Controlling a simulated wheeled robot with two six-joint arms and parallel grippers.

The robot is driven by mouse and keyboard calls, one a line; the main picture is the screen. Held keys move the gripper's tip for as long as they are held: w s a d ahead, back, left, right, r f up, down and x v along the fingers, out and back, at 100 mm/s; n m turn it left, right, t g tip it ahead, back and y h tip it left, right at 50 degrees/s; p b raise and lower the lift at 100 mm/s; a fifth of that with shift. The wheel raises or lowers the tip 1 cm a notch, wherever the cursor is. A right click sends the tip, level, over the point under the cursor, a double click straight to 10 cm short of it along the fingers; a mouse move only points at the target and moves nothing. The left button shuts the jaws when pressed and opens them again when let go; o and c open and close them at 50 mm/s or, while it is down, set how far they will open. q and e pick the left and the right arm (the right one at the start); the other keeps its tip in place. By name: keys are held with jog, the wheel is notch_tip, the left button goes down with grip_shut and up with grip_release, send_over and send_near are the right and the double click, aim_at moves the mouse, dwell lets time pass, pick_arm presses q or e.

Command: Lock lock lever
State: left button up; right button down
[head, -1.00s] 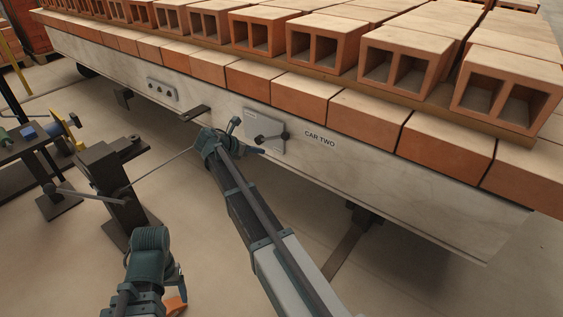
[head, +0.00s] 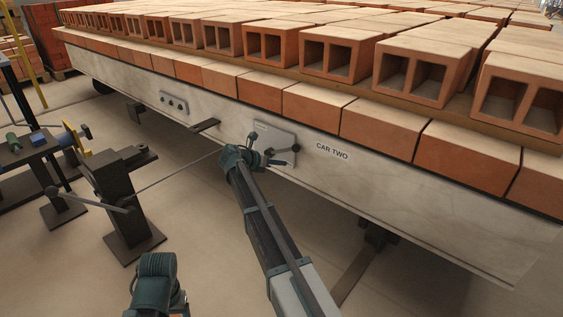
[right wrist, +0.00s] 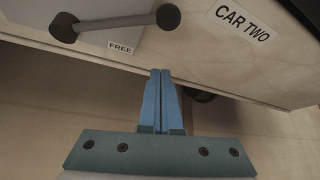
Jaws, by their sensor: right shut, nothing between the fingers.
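The lock lever (head: 283,150) is a dark bar with a round knob at each end, on a pale plate (head: 272,131) on the side of the car. My right gripper (head: 277,163) is just below the lever in the head view. In the right wrist view its blue fingers (right wrist: 160,73) are shut and empty, apart from the lever. My left arm shows at the bottom; its fingers are out of view.
The car's pale side (head: 400,185) carries a CAR TWO label (head: 332,150) and is loaded with hollow bricks (head: 335,58). A flat dark bracket (head: 204,125) sticks out left of the plate. A dark stand (head: 125,205) with a thin rod is on the floor at left.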

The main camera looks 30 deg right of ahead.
aim_at(282, 151)
pick_arm(q)
notch_tip(282, 151, down, 4)
jog(key=b, duration=0.4)
pick_arm(e)
jog(key=w+d+p, duration=0.1)
jog(key=d, duration=0.1)
jog(key=d+p, duration=0.1)
jog(key=d, duration=0.2)
jog(key=w+d+p, duration=0.1)
jog(key=d+p, duration=0.1)
jog(key=shift+w+d+f, duration=0.25)
jog(key=shift+w+f, duration=0.05)
pick_arm(q)
notch_tip(282, 151, up, 4)
jog(key=shift+f+p, duration=0.1)
jog(key=shift+p, duration=0.2)
pick_arm(e)
jog(key=shift+w+a+r, duration=0.15)
jog(key=shift+a+r, duration=0.05)
jog(key=shift+r, duration=0.05)
pick_arm(q)
jog(key=shift+d, duration=0.1)
